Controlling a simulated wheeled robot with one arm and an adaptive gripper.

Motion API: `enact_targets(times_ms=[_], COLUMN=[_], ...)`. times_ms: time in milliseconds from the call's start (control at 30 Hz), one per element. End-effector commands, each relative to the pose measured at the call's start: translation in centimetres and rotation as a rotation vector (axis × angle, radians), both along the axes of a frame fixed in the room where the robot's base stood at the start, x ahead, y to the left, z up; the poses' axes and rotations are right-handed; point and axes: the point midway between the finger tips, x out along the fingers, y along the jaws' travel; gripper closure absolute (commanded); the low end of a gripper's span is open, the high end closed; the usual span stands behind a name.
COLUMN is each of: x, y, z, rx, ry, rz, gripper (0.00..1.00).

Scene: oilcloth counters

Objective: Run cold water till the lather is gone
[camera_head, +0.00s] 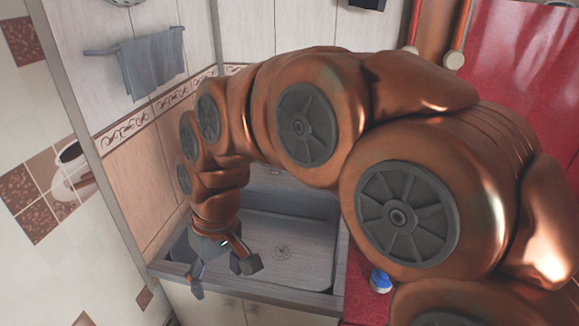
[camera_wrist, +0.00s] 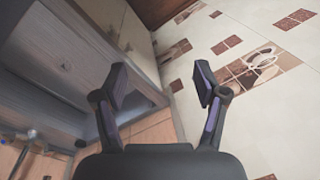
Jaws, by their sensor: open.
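The grey sink (camera_head: 315,285) is set in the counter below my arm, with a round drain (camera_head: 281,251) in its floor. It also shows tilted at the left of the wrist view (camera_wrist: 45,85). I see no water or lather in the visible part of the basin. No tap can be made out in the head view, where my arm covers the area behind and right of the sink. My gripper (camera_head: 225,275) is open and empty over the sink's front left. In the wrist view its two fingers (camera_wrist: 160,82) stand well apart with nothing between them.
A grey towel (camera_head: 152,62) hangs on a rail on the left wall. A small blue and white object (camera_head: 380,281) stands on the red counter (camera_head: 358,300) to the right. Vertical pipes (camera_head: 459,35) run up the back wall.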

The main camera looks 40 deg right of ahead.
Motion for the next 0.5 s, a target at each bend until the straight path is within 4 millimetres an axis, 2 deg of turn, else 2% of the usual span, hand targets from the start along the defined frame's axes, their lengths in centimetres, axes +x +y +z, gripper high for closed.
enact_targets(times_ms=[33, 100, 267, 367, 500], x=[2.3, 5.5, 12.3, 16.4, 21.6], y=[-0.2, -0.8, -3.0, -5.2, -9.4], z=[-0.6, -0.5, -0.4, -0.5, -0.9], rx=[0.023, 0.051, 0.108, 0.135, 0.16], ry=[-0.028, -0.072, -0.176, -0.243, -0.337], rz=[0.0, 0.0, -0.015, -0.036, -0.078], gripper=[0.28, 0.28, 0.28, 0.28, 0.28])
